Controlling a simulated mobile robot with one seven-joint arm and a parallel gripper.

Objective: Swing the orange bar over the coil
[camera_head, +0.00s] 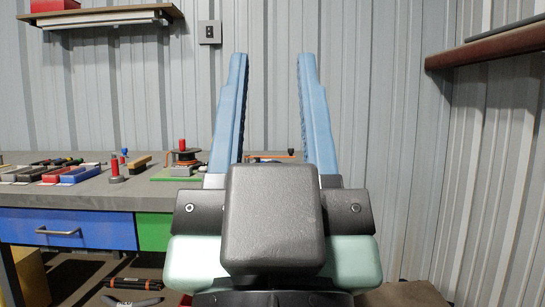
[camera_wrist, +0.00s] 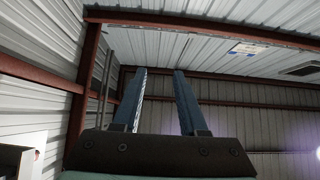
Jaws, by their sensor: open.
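My gripper (camera_head: 271,60) points upward in front of the head camera, with its two long blue fingers apart and nothing between them. In the wrist view my gripper (camera_wrist: 159,72) is also open, against the wall and roof. A thin orange bar (camera_head: 268,157) shows behind and between the fingers, low over the workbench, with a dark blue knob near its right end. Its left part is hidden by my gripper. The wrist view shows neither bar nor coil.
The grey workbench (camera_head: 95,193) carries a red-topped post (camera_head: 115,168), a yellow-and-black brush (camera_head: 141,161) and several tools at left. A wall shelf (camera_head: 105,17) hangs above left, and a brown ledge (camera_head: 490,47) juts out at right.

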